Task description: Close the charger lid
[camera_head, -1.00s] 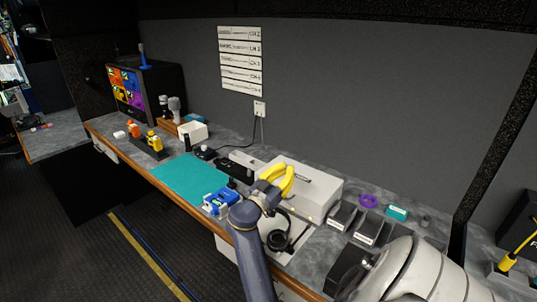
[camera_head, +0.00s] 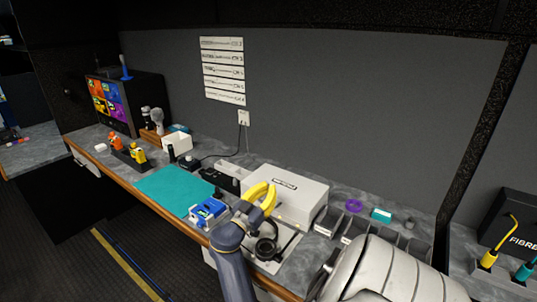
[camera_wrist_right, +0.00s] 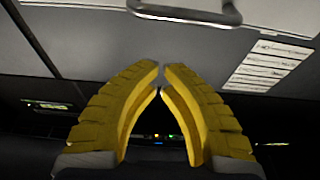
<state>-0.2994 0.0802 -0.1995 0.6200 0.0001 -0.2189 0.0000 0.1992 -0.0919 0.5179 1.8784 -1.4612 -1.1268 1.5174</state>
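A white box with a flat lid and a dark handle or label on top (camera_head: 305,192) stands on the counter against the wall; I cannot tell surely whether it is the charger. My right gripper (camera_head: 270,198) is in front of its left part and covers some of it. In the right wrist view its yellow fingers (camera_wrist_right: 162,66) meet almost tip to tip with nothing between them. A pale panel with a metal handle (camera_wrist_right: 185,12) lies just beyond the tips; contact does not show. A black device with a pale top (camera_head: 228,172) sits left of the box. My left gripper is not in view.
A headset (camera_head: 266,250) lies in front of the box. A blue-and-white device (camera_head: 207,210) sits at the right end of a teal mat (camera_head: 172,190). Dark bins (camera_head: 385,234), a purple ring (camera_head: 353,206) and a teal block (camera_head: 381,215) are to the right. The mat is mostly clear.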

